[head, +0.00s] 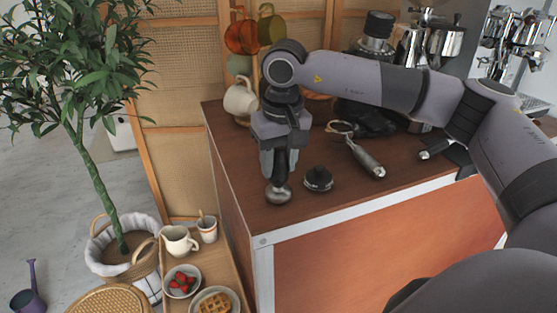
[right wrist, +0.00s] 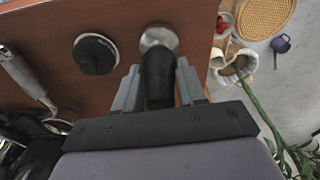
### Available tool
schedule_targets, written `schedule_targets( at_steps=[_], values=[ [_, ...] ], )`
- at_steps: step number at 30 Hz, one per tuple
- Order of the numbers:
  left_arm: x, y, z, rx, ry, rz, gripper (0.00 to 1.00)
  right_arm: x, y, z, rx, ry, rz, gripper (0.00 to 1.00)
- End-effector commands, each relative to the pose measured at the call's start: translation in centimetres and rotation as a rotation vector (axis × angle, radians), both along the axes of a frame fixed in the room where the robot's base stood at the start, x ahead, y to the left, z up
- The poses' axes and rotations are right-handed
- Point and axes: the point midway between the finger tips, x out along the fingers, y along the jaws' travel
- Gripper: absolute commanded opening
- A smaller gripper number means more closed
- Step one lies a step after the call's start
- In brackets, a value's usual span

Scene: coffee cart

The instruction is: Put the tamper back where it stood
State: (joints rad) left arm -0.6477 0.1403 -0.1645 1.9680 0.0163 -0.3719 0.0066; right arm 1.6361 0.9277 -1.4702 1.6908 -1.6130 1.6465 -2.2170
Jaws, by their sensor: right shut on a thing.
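The tamper (head: 279,191) has a dark handle and a silver metal base. It is upright at the near left part of the wooden counter top, and I cannot tell whether its base touches the wood. My right gripper (head: 279,165) is above it, shut on its handle. In the right wrist view the tamper's base (right wrist: 159,39) shows beyond the fingers, and the right gripper (right wrist: 158,88) has a finger on each side of the dark handle. My left gripper is not in view.
A round black puck-like tool (head: 318,178) lies just right of the tamper. A portafilter (head: 365,158) lies farther right. A beige mug (head: 241,101) stands behind. The counter (head: 340,198) ends close at the left and front. A lower tray table holds a mug (head: 179,240) and plates.

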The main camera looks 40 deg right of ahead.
Motion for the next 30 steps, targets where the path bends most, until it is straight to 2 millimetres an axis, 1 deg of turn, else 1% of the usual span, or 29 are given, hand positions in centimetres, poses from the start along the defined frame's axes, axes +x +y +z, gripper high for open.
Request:
schedule_targets(
  at_steps=[5, 9, 10, 11, 12, 20, 23, 26, 29, 30],
  values=[
    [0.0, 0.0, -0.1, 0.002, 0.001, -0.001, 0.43, 0.0, 0.0, 0.1, 0.001, -0.003, -0.001, 0.04],
    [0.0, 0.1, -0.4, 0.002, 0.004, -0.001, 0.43, 0.0, 0.0, -0.3, 0.001, -0.002, -0.001, 0.04],
    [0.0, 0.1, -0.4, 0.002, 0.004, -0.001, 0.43, 0.0, 0.0, -0.4, 0.000, 0.000, -0.001, 0.43],
    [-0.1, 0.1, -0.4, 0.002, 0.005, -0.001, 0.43, 0.0, 0.0, -0.3, 0.000, 0.000, -0.001, 0.53],
    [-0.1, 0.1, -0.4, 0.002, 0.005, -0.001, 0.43, 0.0, 0.0, -0.2, 0.000, 0.000, -0.001, 0.66],
    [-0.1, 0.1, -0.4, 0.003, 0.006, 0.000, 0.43, 0.0, 0.0, -0.2, 0.000, -0.001, 0.000, 0.66],
    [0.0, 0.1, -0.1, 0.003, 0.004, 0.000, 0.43, 0.0, 0.0, 0.2, 0.000, -0.002, -0.001, 0.66],
    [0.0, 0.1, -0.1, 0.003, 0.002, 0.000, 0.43, 0.0, 0.1, 1.2, 0.001, -0.005, -0.001, 0.66],
    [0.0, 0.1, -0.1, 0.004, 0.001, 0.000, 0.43, -0.3, 0.1, 3.1, 0.001, -0.005, 0.000, 0.66],
    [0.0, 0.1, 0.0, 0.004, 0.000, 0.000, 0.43, -0.3, 0.1, 4.0, 0.002, -0.006, 0.000, 0.66]
  ],
)
